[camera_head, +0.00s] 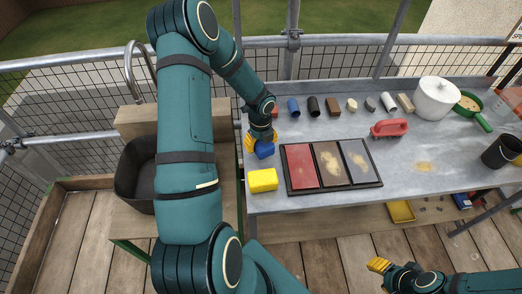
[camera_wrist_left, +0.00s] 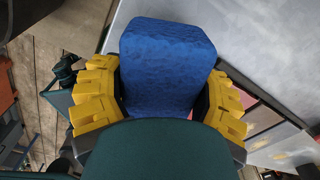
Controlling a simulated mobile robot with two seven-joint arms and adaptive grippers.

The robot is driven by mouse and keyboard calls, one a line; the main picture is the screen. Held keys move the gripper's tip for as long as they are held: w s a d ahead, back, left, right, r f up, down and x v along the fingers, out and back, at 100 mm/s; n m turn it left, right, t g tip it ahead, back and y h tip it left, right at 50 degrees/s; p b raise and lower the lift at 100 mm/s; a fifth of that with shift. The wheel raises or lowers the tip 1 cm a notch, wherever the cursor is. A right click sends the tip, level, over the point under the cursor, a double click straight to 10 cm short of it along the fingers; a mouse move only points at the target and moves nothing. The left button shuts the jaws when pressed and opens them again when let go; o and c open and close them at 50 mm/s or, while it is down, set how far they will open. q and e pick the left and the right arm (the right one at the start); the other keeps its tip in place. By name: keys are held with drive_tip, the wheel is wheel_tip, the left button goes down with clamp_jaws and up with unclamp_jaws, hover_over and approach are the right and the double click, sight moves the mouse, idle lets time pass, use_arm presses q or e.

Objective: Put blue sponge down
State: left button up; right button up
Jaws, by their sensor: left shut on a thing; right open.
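My left gripper (camera_head: 262,137) is shut on the blue sponge (camera_head: 264,150), at the left end of the grey table (camera_head: 225,190). In the left wrist view the blue sponge (camera_wrist_left: 168,65) sits between the yellow fingers of my left gripper (camera_wrist_left: 165,95). I cannot tell whether the sponge touches the tabletop. A yellow sponge (camera_head: 263,180) lies just in front of it, near the table's front left corner. My right gripper (camera_head: 380,266) is open and empty at the lower right, in front of the table and apart from it.
A dark tray (camera_head: 333,188) with red, brown-stained and grey panels lies right of the sponges. A row of small coloured pieces (camera_head: 333,107) stands behind it. A red-handled tool (camera_head: 389,128), white pot (camera_head: 435,98), green pan (camera_head: 468,103) and black cup (camera_head: 500,151) are further right.

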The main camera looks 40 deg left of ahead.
use_arm(q)
drive_tip(key=shift+f, duration=1.8)
drive_tip(key=shift+b, duration=0.3)
